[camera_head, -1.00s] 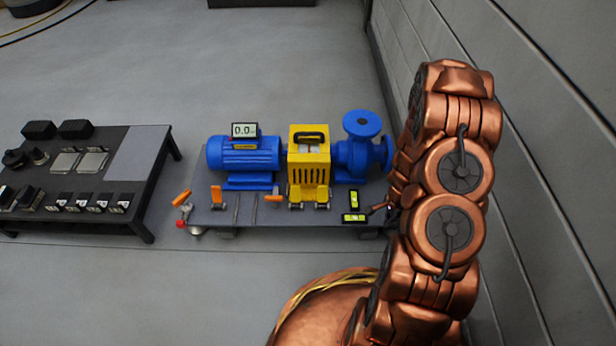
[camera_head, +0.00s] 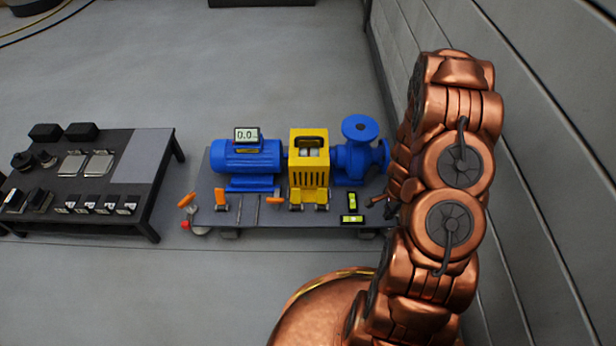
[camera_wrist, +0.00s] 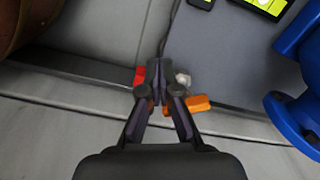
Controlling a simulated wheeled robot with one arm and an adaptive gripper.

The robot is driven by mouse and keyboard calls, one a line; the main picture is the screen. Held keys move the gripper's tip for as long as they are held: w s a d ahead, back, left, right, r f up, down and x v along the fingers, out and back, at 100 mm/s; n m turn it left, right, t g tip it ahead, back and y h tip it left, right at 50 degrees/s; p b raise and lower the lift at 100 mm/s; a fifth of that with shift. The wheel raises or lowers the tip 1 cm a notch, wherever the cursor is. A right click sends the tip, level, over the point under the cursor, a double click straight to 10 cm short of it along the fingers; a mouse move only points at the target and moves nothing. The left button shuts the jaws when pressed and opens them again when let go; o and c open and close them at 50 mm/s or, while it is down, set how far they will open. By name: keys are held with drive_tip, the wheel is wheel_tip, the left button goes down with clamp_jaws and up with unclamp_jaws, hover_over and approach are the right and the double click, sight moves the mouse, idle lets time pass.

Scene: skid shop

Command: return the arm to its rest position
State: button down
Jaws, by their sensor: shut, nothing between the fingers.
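My copper arm (camera_head: 452,160) stands bent at the right of the head view, close to the wall, over the right end of the pump skid. In the wrist view my gripper (camera_wrist: 160,72) is shut and empty, its dark fingers together. Below or beside the fingers, a red part (camera_wrist: 140,75), a small silvery part (camera_wrist: 183,79) and an orange handle (camera_wrist: 199,103) show near the skid edge. I cannot tell how far the fingers are from these. In the head view the arm hides most of my gripper.
The skid (camera_head: 270,214) carries a blue motor (camera_head: 245,158), a yellow guard (camera_head: 309,170), a blue pump (camera_head: 358,160) and two yellow levels (camera_head: 352,218). A dark parts table (camera_head: 140,155) stands left. A grey wall (camera_head: 540,110) rises close at right. Floor in front is clear.

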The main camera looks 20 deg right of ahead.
drive_tip(key=shift+r, duration=0.5)
drive_tip(key=shift+r, duration=0.1)
drive_tip(key=a+r+n+y+p, duration=0.1)
drive_tip(key=a+r+n+p, duration=0.35)
drive_tip(key=r, duration=0.85)
drive_tip(key=w+a+r+n+p, duration=0.1)
drive_tip(key=a+r+p, duration=0.55)
drive_tip(key=r, duration=0.65)
drive_tip(key=a+r+n+y+p, duration=0.1)
drive_tip(key=a+r+n+p, duration=0.35)
drive_tip(key=r, duration=0.95)
drive_tip(key=s+a+r+n+p, duration=0.2)
drive_tip(key=s+r+p, duration=0.5)
drive_tip(key=r, duration=0.4)
drive_tip(key=s+a+r+n+g+h+p, duration=0.1)
drive_tip(key=s+a+r+n+p, duration=0.2)
drive_tip(key=s+r+p, duration=0.4)
drive_tip(key=s+a+r+n+h+p, duration=0.1)
drive_tip(key=s+r+p, duration=0.6)
drive_tip(key=r, duration=0.9)
drive_tip(key=shift+a+r+n+g, duration=0.4)
drive_tip(key=shift+a+n, duration=0.5)
drive_tip(key=shift+a, duration=0.5)
